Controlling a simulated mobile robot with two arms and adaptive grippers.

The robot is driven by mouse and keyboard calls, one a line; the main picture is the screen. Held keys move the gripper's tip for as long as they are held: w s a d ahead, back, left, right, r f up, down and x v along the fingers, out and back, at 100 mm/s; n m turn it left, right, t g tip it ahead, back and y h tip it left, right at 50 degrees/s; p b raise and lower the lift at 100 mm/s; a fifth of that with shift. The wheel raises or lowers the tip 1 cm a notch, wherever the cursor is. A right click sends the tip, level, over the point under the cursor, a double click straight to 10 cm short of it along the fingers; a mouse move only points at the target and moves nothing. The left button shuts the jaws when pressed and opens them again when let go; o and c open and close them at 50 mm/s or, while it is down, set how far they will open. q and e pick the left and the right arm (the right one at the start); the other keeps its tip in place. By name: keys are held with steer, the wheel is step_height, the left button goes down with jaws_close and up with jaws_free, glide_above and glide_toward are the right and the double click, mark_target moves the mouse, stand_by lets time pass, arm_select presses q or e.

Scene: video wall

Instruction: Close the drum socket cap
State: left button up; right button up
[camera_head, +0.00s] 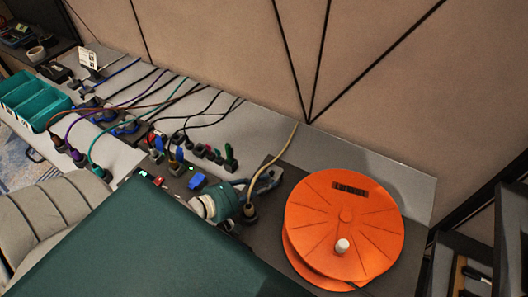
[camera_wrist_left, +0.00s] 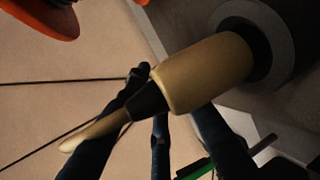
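The orange cable drum (camera_head: 318,222) lies at the right of the dark bench surface in the head view. I cannot clearly identify a socket cap. A tan plug (camera_head: 250,212) with a yellowish cable stands left of the drum. In the left wrist view this plug (camera_wrist_left: 207,72) sits at a dark round socket (camera_wrist_left: 262,40). My left gripper (camera_head: 266,178) is beside the plug. Its dark fingers (camera_wrist_left: 160,130) are partly hidden behind the plug, and their closure is unclear. My right gripper is not visible.
A teal bin (camera_head: 38,98) stands at the far left. A panelled wall (camera_head: 220,45) rises behind. A dark shelf (camera_head: 462,265) is at the right.

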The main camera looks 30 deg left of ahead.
arm_select(q)
step_height(320, 180, up, 10)
steer(key=shift+f, duration=0.2)
stand_by(0.5)
